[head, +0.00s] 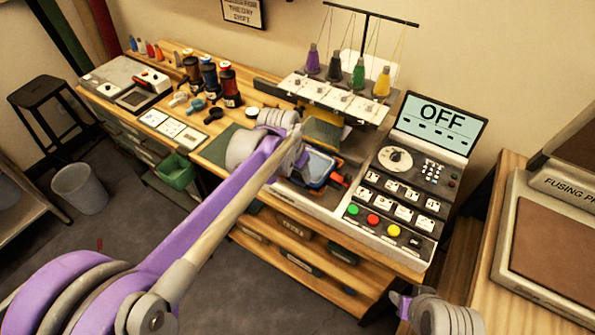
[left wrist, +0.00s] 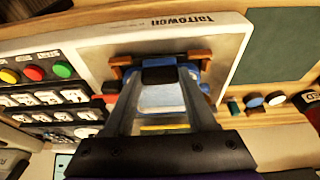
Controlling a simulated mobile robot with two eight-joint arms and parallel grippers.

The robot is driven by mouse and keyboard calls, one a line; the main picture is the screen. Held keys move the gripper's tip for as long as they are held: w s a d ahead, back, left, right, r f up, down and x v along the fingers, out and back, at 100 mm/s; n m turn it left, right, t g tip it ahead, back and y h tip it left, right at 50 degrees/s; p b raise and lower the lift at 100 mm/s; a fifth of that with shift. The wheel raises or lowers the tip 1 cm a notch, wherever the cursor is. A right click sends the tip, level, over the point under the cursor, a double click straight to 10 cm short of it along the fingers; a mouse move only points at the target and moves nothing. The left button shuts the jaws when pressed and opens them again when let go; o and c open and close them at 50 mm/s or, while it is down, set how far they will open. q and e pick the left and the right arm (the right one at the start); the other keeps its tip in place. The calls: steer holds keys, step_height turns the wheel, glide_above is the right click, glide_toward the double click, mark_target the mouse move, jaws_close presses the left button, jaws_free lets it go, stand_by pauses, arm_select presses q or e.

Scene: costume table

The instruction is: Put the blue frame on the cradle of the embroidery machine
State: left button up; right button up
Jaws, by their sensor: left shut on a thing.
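The blue frame (head: 319,164) is at the front of the embroidery machine (head: 345,105), over its bed below the needle heads. In the left wrist view its blue edge (left wrist: 190,68) shows around pale material, between and beyond my fingers. My left gripper (head: 300,158) is shut on the frame; in the left wrist view the dark fingers (left wrist: 159,78) meet at its near rim. The cradle's brown brackets (left wrist: 120,68) show on both sides of the frame. I cannot tell whether the frame rests on them. My right gripper (head: 400,300) shows only partly at the bottom; its fingers are unclear.
The control panel (head: 405,195) with buttons and a screen reading OFF (head: 440,122) stands to the right. Thread cones (head: 230,85) and small tools stand to the left. A fusing press (head: 550,235) is at far right.

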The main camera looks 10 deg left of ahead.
arm_select(q)
steer(key=shift+f, duration=0.4)
arm_select(e)
steer(key=shift+f, duration=0.3)
arm_select(q)
steer(key=o, duration=1.3)
steer(key=shift+o, duration=0.2)
steer(key=shift+r+p, duration=1.25)
steer(key=shift+r, duration=1.05)
arm_select(e)
steer(key=r, duration=0.3)
steer(key=shift+w+r, duration=0.25)
steer(key=shift+w, duration=0.15)
arm_select(q)
steer(key=shift+s, duration=0.1)
steer(key=s+a+r+p, duration=0.1)
steer(key=s+a+r, duration=0.1)
steer(key=s, duration=0.3)
steer(key=shift+s+r+p, duration=0.25)
steer(key=shift+r+p, duration=0.15)
steer(key=shift+r, duration=0.05)
arm_select(e)
steer(key=shift+w+r, duration=0.2)
steer(key=shift+r, duration=0.45)
steer(key=shift+w+r, duration=0.2)
steer(key=shift+r, duration=0.4)
